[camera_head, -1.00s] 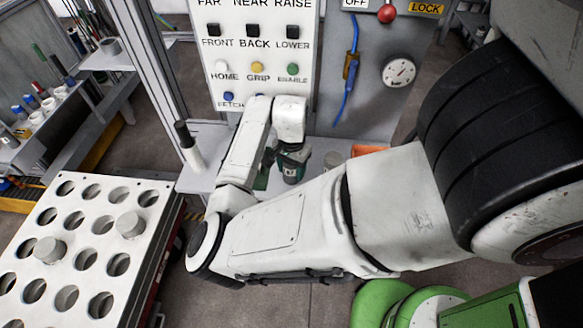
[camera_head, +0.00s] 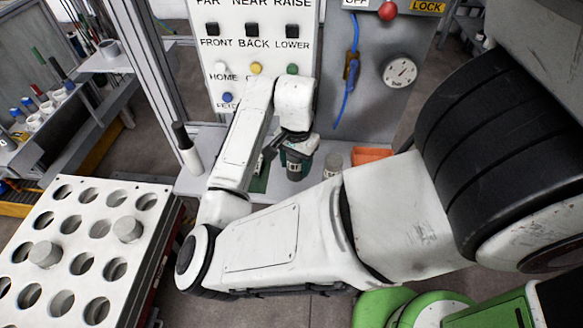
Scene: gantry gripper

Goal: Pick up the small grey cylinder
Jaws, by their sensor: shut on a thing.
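A small grey cylinder (camera_head: 333,163) stands upright on the grey shelf below the button panel, left of an orange bin. More grey cylinders, such as one at the right of the white tray (camera_head: 127,229) and one farther left (camera_head: 45,254), sit in the tray's round holes. My gripper (camera_head: 284,153) is under my wrist over the shelf, left of the shelf cylinder and apart from it. It is partly hidden by my arm. It appears shut on a dark green can-like thing (camera_head: 298,165) with a pale label; the contact is not clear.
The white holed tray (camera_head: 165,190) stands at the left. A white cylinder with a black top (camera_head: 187,148) stands at the shelf's left. The orange bin (camera_head: 371,154) is at its right. The button panel (camera_head: 285,20) rises close behind my wrist.

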